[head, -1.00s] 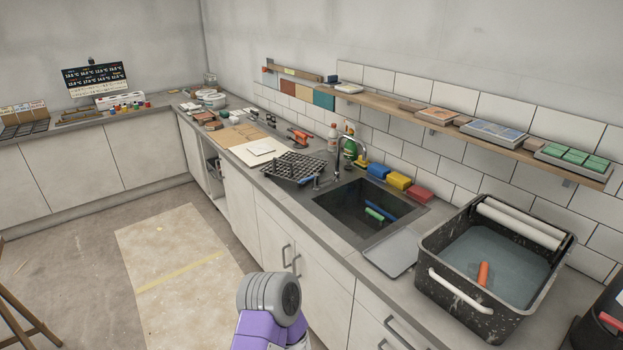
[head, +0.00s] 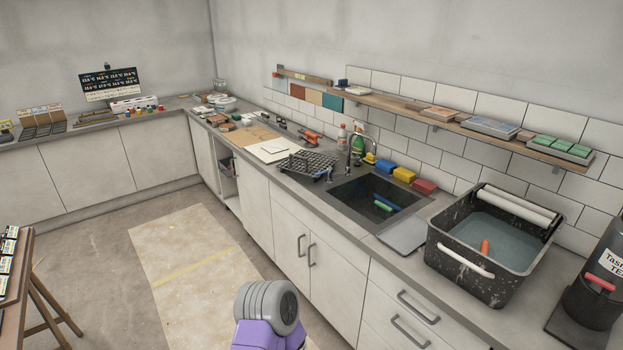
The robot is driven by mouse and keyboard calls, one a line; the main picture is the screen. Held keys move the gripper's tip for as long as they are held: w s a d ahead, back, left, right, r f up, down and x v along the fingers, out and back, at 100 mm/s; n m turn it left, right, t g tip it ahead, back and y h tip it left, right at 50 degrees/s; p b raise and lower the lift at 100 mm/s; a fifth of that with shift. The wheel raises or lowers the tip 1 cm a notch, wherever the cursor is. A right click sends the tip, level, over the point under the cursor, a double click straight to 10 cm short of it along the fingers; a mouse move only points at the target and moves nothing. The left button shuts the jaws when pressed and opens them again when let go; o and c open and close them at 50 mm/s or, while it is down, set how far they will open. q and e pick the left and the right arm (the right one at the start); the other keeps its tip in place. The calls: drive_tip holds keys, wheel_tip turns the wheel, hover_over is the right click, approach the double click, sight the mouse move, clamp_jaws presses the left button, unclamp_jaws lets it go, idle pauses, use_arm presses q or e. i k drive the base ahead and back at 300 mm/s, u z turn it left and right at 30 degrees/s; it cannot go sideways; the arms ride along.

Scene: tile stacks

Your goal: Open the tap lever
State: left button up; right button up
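The tap (head: 351,150) is a thin curved metal spout standing at the back left edge of the dark sink (head: 345,193). Its lever is too small to make out clearly. The sink holds a blue and a green item. Part of my own arm, grey and purple, shows at the bottom middle, well in front of the counter and apart from the tap. Neither gripper is in view.
A black drying rack (head: 308,163) stands left of the tap. Blue, yellow and red sponges (head: 403,175) lie behind the sink. A black tub of water (head: 494,244) stands to the right. A wooden shelf (head: 450,123) runs above.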

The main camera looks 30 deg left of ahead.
sight(330, 170)
drive_tip(key=u, duration=0.75)
drive_tip(key=i, duration=0.55)
drive_tip(key=u, duration=0.9)
drive_tip(key=i, duration=1.45)
drive_tip(key=z, duration=0.3)
